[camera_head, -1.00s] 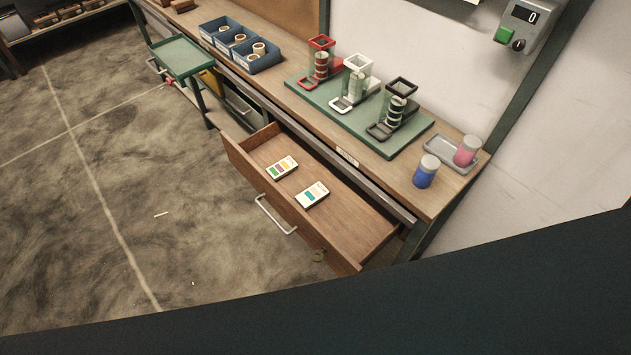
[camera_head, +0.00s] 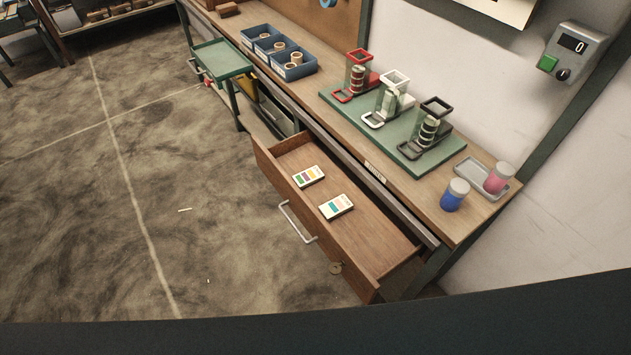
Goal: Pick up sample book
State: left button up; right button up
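Two small sample books lie flat and apart in an open wooden drawer (camera_head: 375,237) under the workbench. One sample book (camera_head: 309,176) has green, yellow and purple patches on a white cover and lies farther back on the left. The other sample book (camera_head: 336,207) has teal and pale pink patches and lies nearer, in the middle of the drawer. I cannot tell which of the two the task means. Neither of my grippers is in view.
The workbench (camera_head: 410,188) carries a green mat with several tape holders, blue bins (camera_head: 293,72), a blue jar (camera_head: 455,195) and a pink jar (camera_head: 498,178). A dark band crosses the bottom.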

aim_at(302, 179)
jog(key=i+j+z, duration=0.1)
jog(key=z, duration=1.15)
jog(key=j+z, duration=0.4)
jog(key=i+j+z, duration=0.1)
jog(key=j+z, duration=0.5)
jog(key=j, duration=0.25)
jog(key=k+j+z, duration=0.2)
jog(key=j, duration=0.7)
jog(key=k+j, duration=0.15)
jog(key=j, duration=0.3)
jog(key=j+z, duration=0.1)
jog(key=j, duration=0.4)
jog(key=k+j, duration=0.15)
jog(key=j, duration=0.3)
